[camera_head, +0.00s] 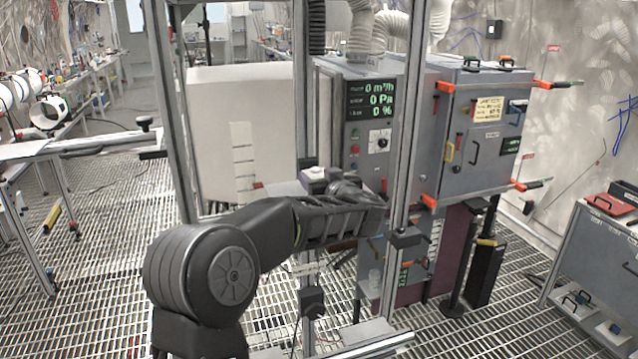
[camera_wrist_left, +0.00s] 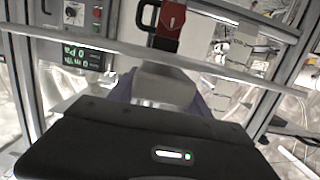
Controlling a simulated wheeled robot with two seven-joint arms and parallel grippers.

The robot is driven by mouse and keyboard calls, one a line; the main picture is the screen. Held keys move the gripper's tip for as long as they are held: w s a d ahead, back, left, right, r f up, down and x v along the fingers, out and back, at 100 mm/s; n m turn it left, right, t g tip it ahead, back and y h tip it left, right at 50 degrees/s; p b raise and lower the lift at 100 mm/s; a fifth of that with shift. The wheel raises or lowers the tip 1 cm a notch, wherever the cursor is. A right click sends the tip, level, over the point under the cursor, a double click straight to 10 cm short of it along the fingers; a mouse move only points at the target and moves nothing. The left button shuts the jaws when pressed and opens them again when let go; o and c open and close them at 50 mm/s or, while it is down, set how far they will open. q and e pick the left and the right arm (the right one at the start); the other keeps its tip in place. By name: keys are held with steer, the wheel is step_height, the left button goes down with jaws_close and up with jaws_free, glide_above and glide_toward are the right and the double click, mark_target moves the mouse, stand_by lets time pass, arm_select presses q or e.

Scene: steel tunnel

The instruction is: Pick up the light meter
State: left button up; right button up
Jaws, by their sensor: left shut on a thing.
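My left arm comes in from the lower left of the head view and reaches between the metal posts. Its gripper (camera_head: 358,192) is in front of the grey cabinet and looks shut, with its fingertips hard to make out. In the left wrist view the black gripper body with a white and green light fills the bottom, and a pale grey piece (camera_wrist_left: 165,85) shows just beyond it. The light meter is not clearly seen in either view; what the jaws hold is mostly hidden by the gripper. My right gripper is not in view.
The grey cabinet (camera_head: 478,135) has a green-digit display (camera_head: 371,100) and orange-tipped handles. Metal posts (camera_head: 405,140) stand close around my arm. In the left wrist view a rail crosses near a red thing with a black handle (camera_wrist_left: 168,22).

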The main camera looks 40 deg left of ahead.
mark_target(319, 176)
arm_select(q)
step_height(319, 176, up, 9)
steer(key=shift+f+p, duration=0.15)
steer(key=shift+p, duration=0.2)
stand_by(0.5)
